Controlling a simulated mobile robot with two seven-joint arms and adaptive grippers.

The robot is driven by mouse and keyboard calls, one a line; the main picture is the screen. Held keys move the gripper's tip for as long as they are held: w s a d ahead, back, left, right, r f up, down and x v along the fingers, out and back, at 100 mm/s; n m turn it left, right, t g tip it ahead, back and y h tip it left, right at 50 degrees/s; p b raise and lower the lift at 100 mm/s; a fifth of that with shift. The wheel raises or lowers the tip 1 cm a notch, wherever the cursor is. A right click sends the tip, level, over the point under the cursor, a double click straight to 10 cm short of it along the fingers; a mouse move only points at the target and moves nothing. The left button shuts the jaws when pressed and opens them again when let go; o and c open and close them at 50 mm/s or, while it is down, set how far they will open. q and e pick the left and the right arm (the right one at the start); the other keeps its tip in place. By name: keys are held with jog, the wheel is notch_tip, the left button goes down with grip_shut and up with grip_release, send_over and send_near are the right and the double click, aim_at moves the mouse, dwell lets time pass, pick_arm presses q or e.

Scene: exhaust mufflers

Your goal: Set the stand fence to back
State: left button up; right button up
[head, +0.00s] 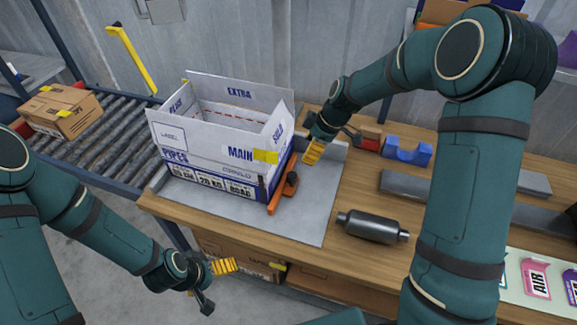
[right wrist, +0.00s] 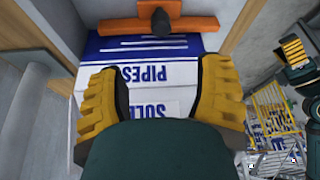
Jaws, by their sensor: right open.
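The stand (head: 305,222) is a grey metal plate on the wooden bench, with a raised grey wall behind the box. My right gripper (head: 312,152) is open and empty, above the stand by the box's right rear side, apart from the fence. My left gripper (head: 224,266) hangs in front of the bench; its finger gap is unclear.
An open white and blue box (head: 215,165) stands on the stand. A dark muffler (head: 372,226) lies to its right, with blue blocks (head: 407,151) and grey bars (head: 465,183) beyond. A roller conveyor (head: 95,147) with a brown carton (head: 60,110) is at left.

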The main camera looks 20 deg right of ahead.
aim_at(292, 174)
jog(key=b+x, duration=0.1)
jog(key=x, duration=1.2)
jog(key=shift+s+f, duration=0.1)
jog(key=shift+f, duration=0.2)
grip_shut()
